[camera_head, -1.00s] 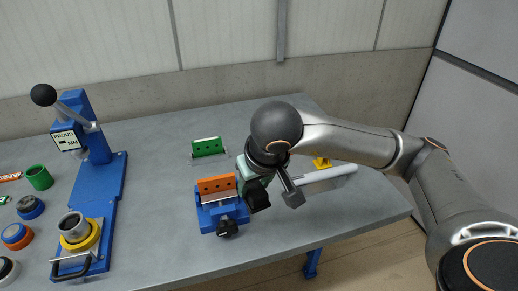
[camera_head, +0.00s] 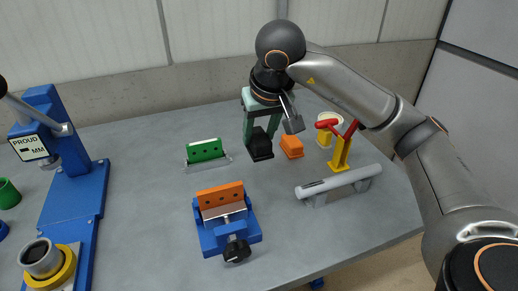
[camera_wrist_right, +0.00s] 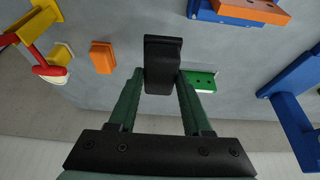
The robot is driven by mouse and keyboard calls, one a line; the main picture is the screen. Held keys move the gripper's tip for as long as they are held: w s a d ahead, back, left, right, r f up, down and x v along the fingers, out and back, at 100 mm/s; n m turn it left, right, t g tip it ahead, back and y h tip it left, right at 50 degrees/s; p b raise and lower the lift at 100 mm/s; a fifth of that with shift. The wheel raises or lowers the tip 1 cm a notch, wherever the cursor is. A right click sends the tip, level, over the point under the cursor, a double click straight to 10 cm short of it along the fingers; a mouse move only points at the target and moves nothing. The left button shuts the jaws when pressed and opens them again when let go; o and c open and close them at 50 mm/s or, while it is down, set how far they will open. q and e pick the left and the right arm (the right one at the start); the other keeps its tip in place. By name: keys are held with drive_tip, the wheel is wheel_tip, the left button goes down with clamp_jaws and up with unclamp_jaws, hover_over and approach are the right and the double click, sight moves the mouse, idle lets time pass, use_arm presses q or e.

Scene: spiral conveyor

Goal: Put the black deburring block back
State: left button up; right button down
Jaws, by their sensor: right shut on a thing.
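The black deburring block (camera_head: 260,148) is between the fingers of my right gripper (camera_head: 262,130), just above or on the table; I cannot tell which. In the right wrist view the black block (camera_wrist_right: 162,66) fills the gap between the green fingers of my right gripper (camera_wrist_right: 162,85), which is shut on it. An orange block (camera_head: 291,146) stands just to its right. It also shows in the right wrist view (camera_wrist_right: 103,57). My left gripper is not in view.
A blue vise (camera_head: 228,228) with an orange plate (camera_head: 220,197) stands in front. A green block (camera_head: 205,151) in a holder is to the left. A grey bar (camera_head: 338,186) and a yellow stand (camera_head: 340,156) are to the right. A blue press (camera_head: 60,150) stands far left.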

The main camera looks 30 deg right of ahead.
drive_tip(key=w+d+f, duration=0.3)
drive_tip(key=w+f, duration=0.2)
drive_tip(key=w+d+f, duration=0.2)
drive_tip(key=w, duration=0.1)
drive_tip(key=shift+w+d+f, duration=0.2)
drive_tip(key=shift+d+f, duration=0.1)
drive_tip(key=shift+d, duration=0.05)
drive_tip(key=shift+w+f, duration=0.15)
drive_tip(key=shift+f, duration=0.05)
drive_tip(key=x, duration=0.1)
drive_tip(key=p+x, duration=0.1)
drive_tip(key=shift+d+f, duration=0.15)
drive_tip(key=shift+f, duration=0.55)
drive_tip(key=shift+f, duration=0.2)
drive_tip(key=shift+c, duration=1.7)
unclamp_jaws()
